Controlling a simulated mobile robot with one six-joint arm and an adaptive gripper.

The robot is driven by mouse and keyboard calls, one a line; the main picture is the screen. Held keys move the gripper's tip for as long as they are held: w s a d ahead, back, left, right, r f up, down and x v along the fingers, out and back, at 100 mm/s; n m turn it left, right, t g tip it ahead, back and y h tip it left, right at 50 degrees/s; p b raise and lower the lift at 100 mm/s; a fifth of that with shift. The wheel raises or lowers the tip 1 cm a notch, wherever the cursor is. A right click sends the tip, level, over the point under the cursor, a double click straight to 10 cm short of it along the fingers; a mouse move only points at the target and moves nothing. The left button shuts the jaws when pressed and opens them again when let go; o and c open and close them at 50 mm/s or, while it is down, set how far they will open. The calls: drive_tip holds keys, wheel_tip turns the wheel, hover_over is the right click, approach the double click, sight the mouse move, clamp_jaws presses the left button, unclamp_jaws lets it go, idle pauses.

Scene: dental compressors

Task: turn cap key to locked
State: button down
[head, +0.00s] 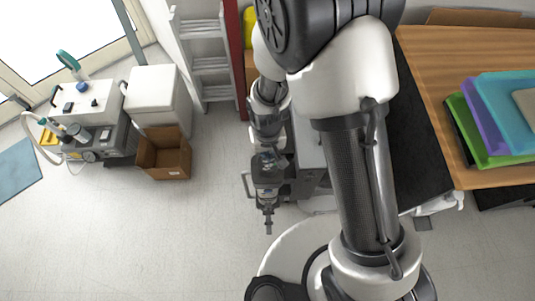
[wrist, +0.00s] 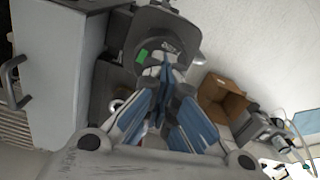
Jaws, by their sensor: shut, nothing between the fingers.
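In the wrist view my gripper (wrist: 168,78) is shut and empty, with its blue-grey fingers converging. Its tips overlap a dark grey rounded part (wrist: 188,32) that carries a green patch (wrist: 142,56) and small white markings. I cannot tell whether the tips touch this part. A cap key cannot be made out clearly, and the fingers hide part of this area. In the head view my gripper (head: 268,225) points down the picture beside a grey cabinet (head: 310,155), partly hidden by my arm.
The grey cabinet with a dark handle (wrist: 14,80) fills the wrist view's left. An open cardboard box (head: 164,155) stands on the floor near white equipment (head: 95,105). A ladder (head: 205,65) leans behind. Coloured trays (head: 500,115) lie on a wooden table (head: 435,65). Floor at lower left is clear.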

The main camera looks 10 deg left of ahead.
drive_tip(key=shift+m, duration=1.7)
drive_tip(key=c, duration=2.3)
unclamp_jaws()
drive_tip(key=o, duration=1)
drive_tip(key=shift+r, duration=0.1)
wheel_tip(320, 180, up, 12)
drive_tip(key=shift+f, duration=0.1)
